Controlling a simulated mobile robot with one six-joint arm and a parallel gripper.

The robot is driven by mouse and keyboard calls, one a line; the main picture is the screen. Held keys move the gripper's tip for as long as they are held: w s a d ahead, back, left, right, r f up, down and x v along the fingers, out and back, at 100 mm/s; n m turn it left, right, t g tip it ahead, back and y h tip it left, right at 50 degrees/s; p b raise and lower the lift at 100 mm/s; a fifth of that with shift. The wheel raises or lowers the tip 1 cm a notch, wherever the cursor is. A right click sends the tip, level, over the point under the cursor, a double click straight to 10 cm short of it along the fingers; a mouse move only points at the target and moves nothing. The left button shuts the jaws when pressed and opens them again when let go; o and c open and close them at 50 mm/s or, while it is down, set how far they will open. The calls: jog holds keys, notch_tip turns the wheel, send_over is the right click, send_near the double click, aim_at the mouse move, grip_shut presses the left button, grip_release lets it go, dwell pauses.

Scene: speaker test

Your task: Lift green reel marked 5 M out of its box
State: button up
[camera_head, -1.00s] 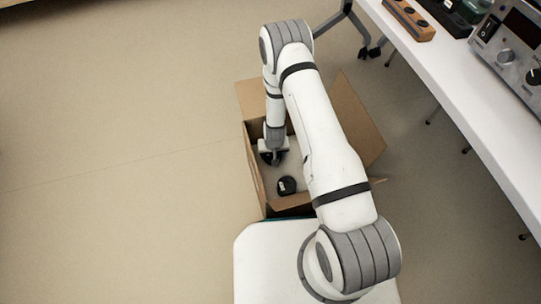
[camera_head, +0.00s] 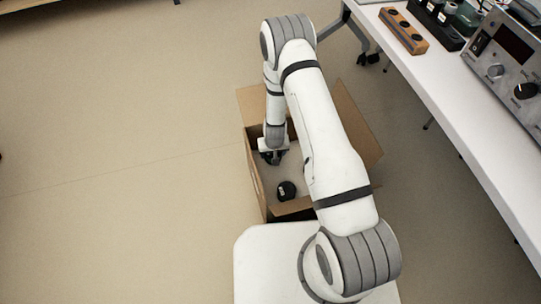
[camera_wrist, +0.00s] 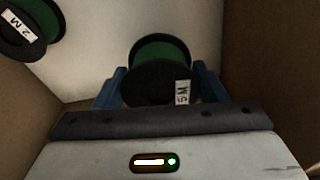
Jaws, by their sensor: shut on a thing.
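The green reel marked 5 M (camera_wrist: 160,52) has black flanges and a white label, and it sits between the blue fingers of my gripper (camera_wrist: 158,78) in the wrist view. My gripper is shut on it. In the head view my gripper (camera_head: 272,157) is inside the open cardboard box (camera_head: 256,178), near its left wall, and the held reel is mostly hidden there. I cannot tell whether the reel touches the box floor.
A second green reel, marked 2 M (camera_wrist: 28,28), lies in the box; a dark reel (camera_head: 286,190) shows near the box's front. The box flaps (camera_head: 358,125) stand open. A white table (camera_head: 480,150) with equipment is at right; floor at left is clear.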

notch_tip(320, 180, up, 7)
jog(key=p, duration=0.4)
jog(key=shift+r, duration=0.2)
jog(key=shift+s+d+f+b, duration=0.25)
jog(key=shift+f+b, duration=0.1)
jog(key=shift+b, duration=0.15)
jog(key=shift+s+d+f+b, duration=0.1)
jog(key=shift+s+d+b, duration=0.25)
jog(key=shift+d+b, duration=0.45)
jog(key=s+d+p, duration=0.1)
jog(key=s+d, duration=0.9)
jog(key=d, duration=0.2)
jog(key=shift+r, duration=0.3)
jog(key=shift+s, duration=0.1)
